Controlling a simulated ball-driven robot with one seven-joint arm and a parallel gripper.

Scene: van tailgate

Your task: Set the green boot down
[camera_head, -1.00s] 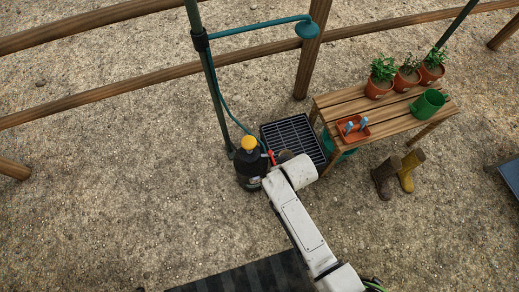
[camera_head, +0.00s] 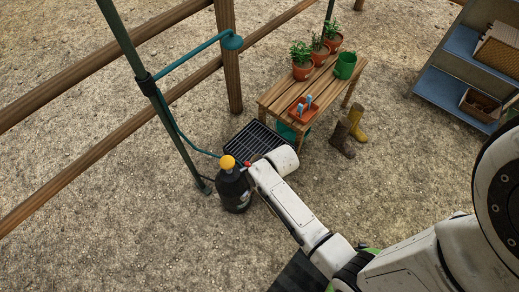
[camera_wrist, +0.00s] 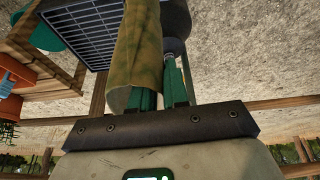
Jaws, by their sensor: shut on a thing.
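The green boot (camera_wrist: 138,52), mottled olive and brown, shows large in the wrist view. Its open end faces my gripper (camera_wrist: 166,78), whose green fingers are shut on the boot's shaft edge. The boot partly covers one finger. The boot's foot end runs out of the top of the picture. In the head view the end of my arm is over the near edge of a black drain grate (camera_head: 258,137), and the boot and fingers are hidden there. Whether the boot touches the ground cannot be told.
A black canister with a yellow top (camera_head: 233,187) stands close left of my arm's end. A green shower pole (camera_head: 165,110) rises behind it. A wooden bench (camera_head: 282,94) with pots stands behind right. Brown (camera_head: 342,138) and yellow boots (camera_head: 357,122) stand beside it. Gravel right is open.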

